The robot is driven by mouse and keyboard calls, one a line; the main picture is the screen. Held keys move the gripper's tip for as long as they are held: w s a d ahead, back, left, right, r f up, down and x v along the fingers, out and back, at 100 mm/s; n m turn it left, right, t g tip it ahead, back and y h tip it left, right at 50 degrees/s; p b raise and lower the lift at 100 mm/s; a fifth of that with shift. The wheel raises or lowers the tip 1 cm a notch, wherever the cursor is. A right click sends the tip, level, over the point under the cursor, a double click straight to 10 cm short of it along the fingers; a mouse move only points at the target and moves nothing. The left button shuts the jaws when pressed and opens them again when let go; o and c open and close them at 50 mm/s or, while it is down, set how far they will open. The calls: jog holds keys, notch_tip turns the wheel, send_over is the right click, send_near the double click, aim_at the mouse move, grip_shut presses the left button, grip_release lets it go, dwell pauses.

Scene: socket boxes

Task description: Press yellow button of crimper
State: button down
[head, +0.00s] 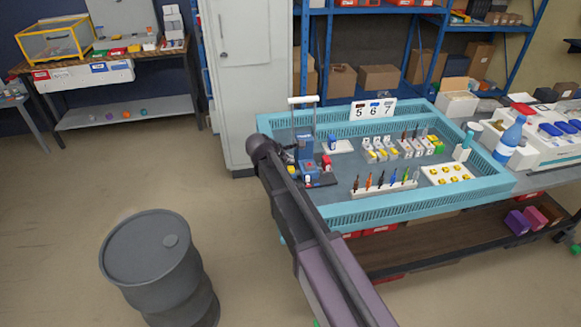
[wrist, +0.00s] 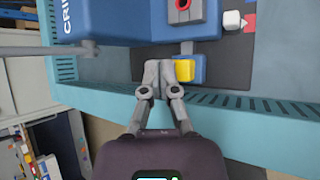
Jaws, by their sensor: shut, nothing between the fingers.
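The crimper (wrist: 110,18) is a blue machine with white lettering, partly cut off at the top of the wrist view. Its yellow button (wrist: 184,71) sits on a small blue block at the near edge of its dark base. My gripper (wrist: 159,72) is shut and empty. Its fingertips are just left of the yellow button in the wrist view; I cannot tell whether they touch it or how high they are. In the head view the crimper (head: 305,160) stands at the left end of the workbench tray, partly behind my arm, and the yellow button cannot be made out.
A grey lever bar (wrist: 60,49) extends left of the crimper. The turquoise tray rim (wrist: 255,108) runs below the fingers. A grey barrel (head: 150,262) stands on the floor.

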aim_at(290, 168)
jog(key=shift+r+p, duration=1.95)
jog(key=shift+r, duration=0.25)
jog(key=shift+s+f, duration=0.1)
